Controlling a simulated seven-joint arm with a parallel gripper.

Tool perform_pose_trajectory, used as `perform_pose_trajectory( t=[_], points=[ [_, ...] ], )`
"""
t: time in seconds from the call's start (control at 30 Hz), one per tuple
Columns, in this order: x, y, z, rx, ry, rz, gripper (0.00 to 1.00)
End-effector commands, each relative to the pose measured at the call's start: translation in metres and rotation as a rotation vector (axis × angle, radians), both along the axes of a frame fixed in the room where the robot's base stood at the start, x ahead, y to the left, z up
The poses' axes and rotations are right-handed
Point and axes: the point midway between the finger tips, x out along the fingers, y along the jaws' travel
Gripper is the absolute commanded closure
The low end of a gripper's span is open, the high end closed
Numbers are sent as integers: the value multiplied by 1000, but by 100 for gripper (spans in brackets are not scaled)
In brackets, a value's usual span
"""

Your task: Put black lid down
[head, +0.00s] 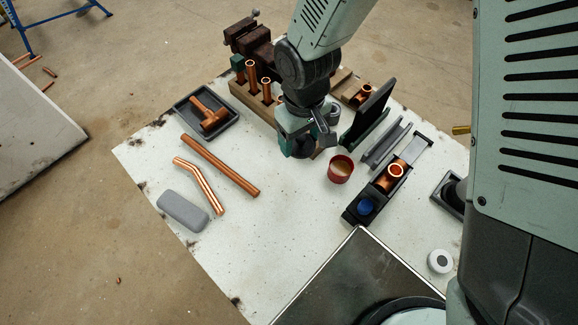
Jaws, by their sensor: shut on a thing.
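My gripper (300,151) points down over the white worktop, left of the red cup, and is shut. A dark piece between its fingertips appears to be the black lid (302,153); the fingers hide much of it, and its outline is hard to make out. I cannot tell whether it touches the worktop. The open red cup (340,169), with tan contents, stands just right of the gripper and apart from it.
A wooden block with copper pipes (252,76) stands behind the gripper. An upright dark panel (371,108) and a long black tray (358,212) stand to the right. Copper pipes (220,164) and a grey case (183,210) lie left. The worktop's middle (285,215) is clear.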

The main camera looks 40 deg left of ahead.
Motion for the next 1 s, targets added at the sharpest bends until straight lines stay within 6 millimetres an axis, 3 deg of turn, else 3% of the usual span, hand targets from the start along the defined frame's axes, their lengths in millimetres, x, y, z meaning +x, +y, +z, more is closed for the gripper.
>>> perform_pose_trajectory(
  t=[0.2, 0.43, 0.67, 0.87, 1.0],
  points=[
    [-23, 20, -19, -4, -1, 4, 58],
    [-23, 20, -62, -5, -1, 2, 58],
    [-23, 21, -80, -3, -3, 3, 58],
    [-23, 21, -107, -2, -2, 4, 58],
    [-22, 21, -110, -1, -3, 3, 58]
  ],
)
